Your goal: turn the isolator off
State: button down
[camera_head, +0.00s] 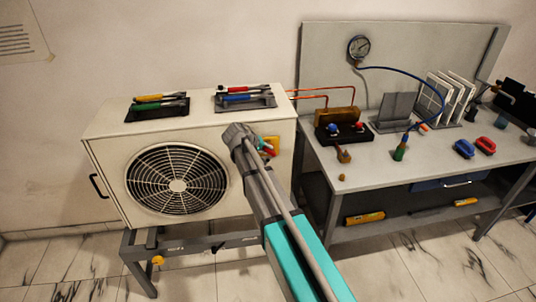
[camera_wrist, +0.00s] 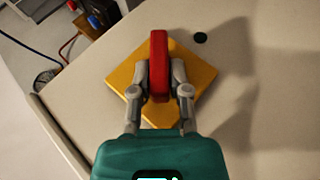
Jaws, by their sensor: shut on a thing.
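The isolator is a red handle (camera_wrist: 158,62) on a yellow square plate (camera_wrist: 192,70), fixed to the pale face of the outdoor fan unit. In the wrist view the plate looks like a tilted diamond, and the red handle stands upright across its middle. My gripper (camera_wrist: 159,82) is shut on the red handle, one finger on each side. In the head view the yellow plate (camera_head: 273,144) shows at the right of the unit's front. My gripper (camera_head: 264,146) is against it there and covers much of the handle.
The fan unit (camera_head: 115,132) stands on a grey frame, with tools in two dark trays on top. Copper pipes (camera_head: 322,89) run from it to the workbench (camera_head: 450,150) at right, which holds a gauge (camera_head: 358,48), a blue hose and manifold valves. A small dark disc (camera_wrist: 200,38) sits beside the plate.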

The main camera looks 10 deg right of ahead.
jog(key=h+b, duration=0.1)
jog(key=b, duration=0.1)
jog(key=f+h+b, duration=0.1)
jog(key=h+b, duration=0.1)
jog(key=shift+a+f+n+t, duration=0.1)
jog(key=shift+a+n+t, duration=0.1)
jog(key=shift+n+t, duration=0.15)
jog(key=h+b, duration=0.1)
jog(key=b, duration=0.2)
jog(key=n+h+b, duration=0.1)
jog(key=h+b, duration=0.1)
jog(key=b, duration=0.1)
jog(key=n+t+h+b, duration=0.1)
jog(key=h+b, duration=0.1)
jog(key=shift+s+f+b, duration=0.1)
jog(key=shift+f+b, duration=0.15)
jog(key=shift+b, duration=0.15)
jog(key=shift+r+h+b, duration=0.1)
jog(key=shift+h+b, duration=0.2)
jog(key=shift+h, duration=0.1)
jog(key=c, duration=0.6)
grip_release()
jog(key=shift+a, duration=0.15)
